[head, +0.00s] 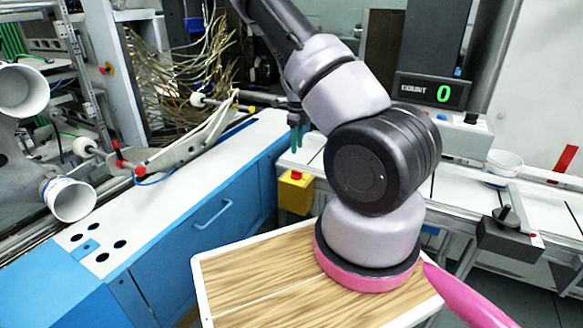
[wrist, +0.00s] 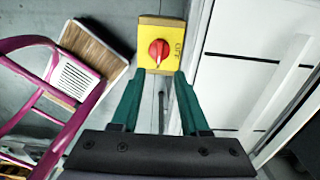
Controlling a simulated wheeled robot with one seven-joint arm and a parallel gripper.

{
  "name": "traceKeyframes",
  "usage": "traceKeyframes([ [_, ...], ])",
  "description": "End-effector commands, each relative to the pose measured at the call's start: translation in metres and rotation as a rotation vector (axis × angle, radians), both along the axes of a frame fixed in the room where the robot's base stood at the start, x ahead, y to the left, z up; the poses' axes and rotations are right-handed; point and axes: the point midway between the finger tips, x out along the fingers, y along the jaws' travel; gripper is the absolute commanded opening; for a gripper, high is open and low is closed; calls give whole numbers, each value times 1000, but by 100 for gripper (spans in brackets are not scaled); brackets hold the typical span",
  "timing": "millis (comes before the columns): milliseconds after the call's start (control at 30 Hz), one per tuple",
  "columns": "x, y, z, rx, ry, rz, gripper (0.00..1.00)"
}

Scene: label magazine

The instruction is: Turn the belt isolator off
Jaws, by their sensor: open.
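The belt isolator is a yellow box (wrist: 145,30) with a red rotary knob (wrist: 159,51), at the top middle of the wrist view. An OFF label shows to the right of the knob, and a pale mark on the knob points down the picture, not at OFF. In the head view the yellow box (head: 295,196) hangs at the front edge of the white conveyor. My gripper (wrist: 157,80) has two teal fingers, open and empty, with the knob seen between and beyond their tips. In the head view my gripper (head: 296,138) is above the box, apart from it.
The white conveyor (head: 540,207) runs right, carrying a white cup (head: 503,162) and a dark clamp device (head: 508,232). A counter display (head: 433,91) reads 0. A blue cabinet (head: 215,215) stands at left. A wooden-topped surface (head: 245,275) is in front. Loose wires hang behind.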

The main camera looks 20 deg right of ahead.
Motion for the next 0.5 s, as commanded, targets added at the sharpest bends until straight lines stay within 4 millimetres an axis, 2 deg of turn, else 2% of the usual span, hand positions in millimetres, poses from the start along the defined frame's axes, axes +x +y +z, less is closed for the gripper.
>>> traceKeyframes([
  [500, -1, 0, -87, 2, 2, 2, 45],
])
